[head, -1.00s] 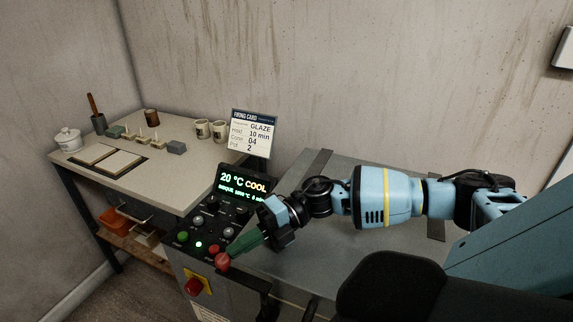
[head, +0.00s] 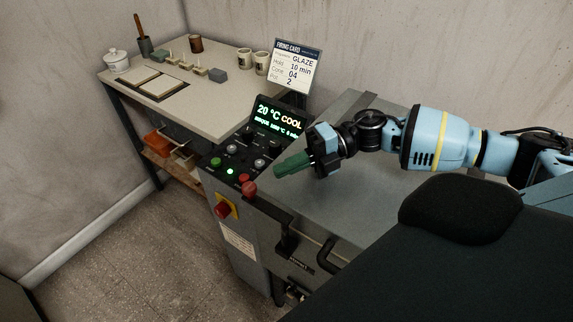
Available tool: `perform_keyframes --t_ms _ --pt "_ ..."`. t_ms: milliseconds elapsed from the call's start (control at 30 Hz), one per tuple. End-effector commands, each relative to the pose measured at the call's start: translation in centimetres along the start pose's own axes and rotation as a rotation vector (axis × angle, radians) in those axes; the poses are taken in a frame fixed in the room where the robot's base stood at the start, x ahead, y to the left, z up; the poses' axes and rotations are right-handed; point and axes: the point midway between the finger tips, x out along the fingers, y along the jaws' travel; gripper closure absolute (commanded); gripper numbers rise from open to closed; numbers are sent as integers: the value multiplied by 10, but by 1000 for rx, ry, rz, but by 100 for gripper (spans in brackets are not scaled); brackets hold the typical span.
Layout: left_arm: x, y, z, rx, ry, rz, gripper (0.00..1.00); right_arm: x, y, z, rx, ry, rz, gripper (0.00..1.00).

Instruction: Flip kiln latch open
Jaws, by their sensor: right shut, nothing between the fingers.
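The kiln (head: 375,195) is a grey metal box with a flat lid, seen from above. A black latch lever (head: 276,219) lies along its front left edge. A red ball knob (head: 249,189) sits at the lever's upper left end, close to the control panel. My right gripper (head: 279,172) has green fingers, shut and empty. It is over the kiln lid's left side, to the right of the knob and slightly above it in the picture, apart from it. My left gripper is not in the head view.
The control panel (head: 232,160) has lit buttons and a display reading 20 °C COOL (head: 280,116). A black handle (head: 326,256) sticks out there. A table (head: 215,115) with pottery stands behind left.

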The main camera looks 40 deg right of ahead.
Motion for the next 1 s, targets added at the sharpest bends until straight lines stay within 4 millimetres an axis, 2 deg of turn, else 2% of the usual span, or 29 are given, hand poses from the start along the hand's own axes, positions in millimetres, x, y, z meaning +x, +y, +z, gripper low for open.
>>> perform_keyframes --t_ms 33,100,400,600,1000 --pt "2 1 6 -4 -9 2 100 -14 -4 2 3 -5 -7 100" --pt "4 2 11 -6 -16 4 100 -29 -4 3 4 -4 -8 100" --pt "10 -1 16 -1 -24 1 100 -82 -3 8 4 -3 -5 100" --pt "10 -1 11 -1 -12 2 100 -97 -1 9 1 -2 -3 100" --pt "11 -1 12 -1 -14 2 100 -99 0 9 0 -1 -1 100"
